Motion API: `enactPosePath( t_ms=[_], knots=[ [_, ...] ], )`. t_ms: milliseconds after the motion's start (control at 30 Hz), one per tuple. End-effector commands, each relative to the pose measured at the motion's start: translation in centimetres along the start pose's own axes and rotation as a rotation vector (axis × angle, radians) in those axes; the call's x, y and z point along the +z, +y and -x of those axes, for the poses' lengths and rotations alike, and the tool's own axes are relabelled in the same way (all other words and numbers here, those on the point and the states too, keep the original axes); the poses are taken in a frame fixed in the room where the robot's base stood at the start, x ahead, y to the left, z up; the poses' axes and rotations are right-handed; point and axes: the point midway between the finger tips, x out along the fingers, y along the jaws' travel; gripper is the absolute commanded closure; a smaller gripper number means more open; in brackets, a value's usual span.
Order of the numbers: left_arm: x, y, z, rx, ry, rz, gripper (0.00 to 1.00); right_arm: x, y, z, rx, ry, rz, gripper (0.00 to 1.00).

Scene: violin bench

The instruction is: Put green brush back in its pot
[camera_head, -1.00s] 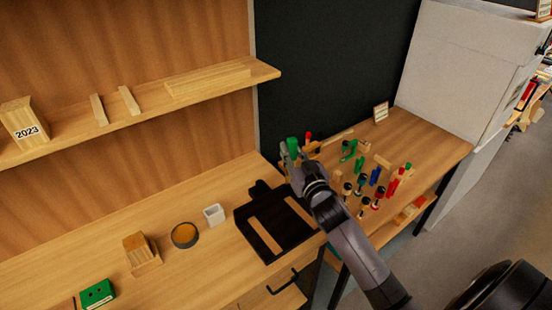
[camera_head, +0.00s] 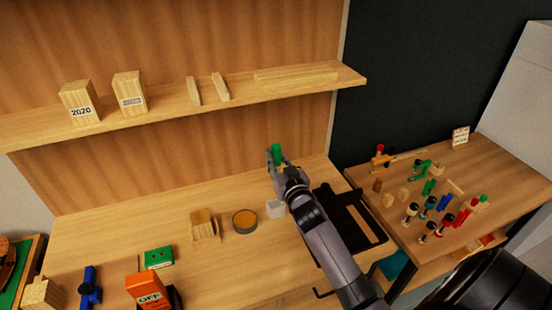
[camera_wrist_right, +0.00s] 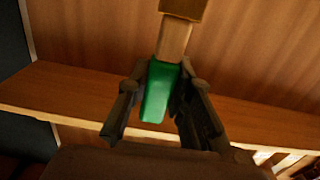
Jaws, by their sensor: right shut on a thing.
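The green brush (camera_head: 278,153) is held in my right gripper (camera_head: 276,162), above the back of the bench. In the right wrist view, the green part of the brush (camera_wrist_right: 160,92) sits between the two fingers, with a pale wooden section and a brown end beyond it. A small white pot (camera_head: 275,209) stands on the bench below the gripper, partly covered by my arm. A round dark dish with amber contents (camera_head: 244,222) is just left of it. The brush is apart from both. My left gripper is not in view.
A wooden block holder (camera_head: 204,226), a green box (camera_head: 159,257) and an orange "OFF" box (camera_head: 150,291) stand to the left. A black tray (camera_head: 362,222) lies right of my arm. A shelf (camera_head: 300,88) runs above the bench. Several tools crowd the right-hand table.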

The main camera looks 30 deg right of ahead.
Motion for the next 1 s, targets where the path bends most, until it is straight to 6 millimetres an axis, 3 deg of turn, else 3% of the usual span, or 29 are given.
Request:
enactPosePath(
  t_ms=[200, 1000],
  knots=[
    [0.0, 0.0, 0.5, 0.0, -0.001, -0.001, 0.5, -0.1, 0.0, 0.0, -0.001, 0.0, -0.001, 1.0],
    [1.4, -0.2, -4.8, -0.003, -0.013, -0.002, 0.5, 6.8, 0.0, 0.0, -0.001, 0.0, 0.0, 1.0]
  ],
)
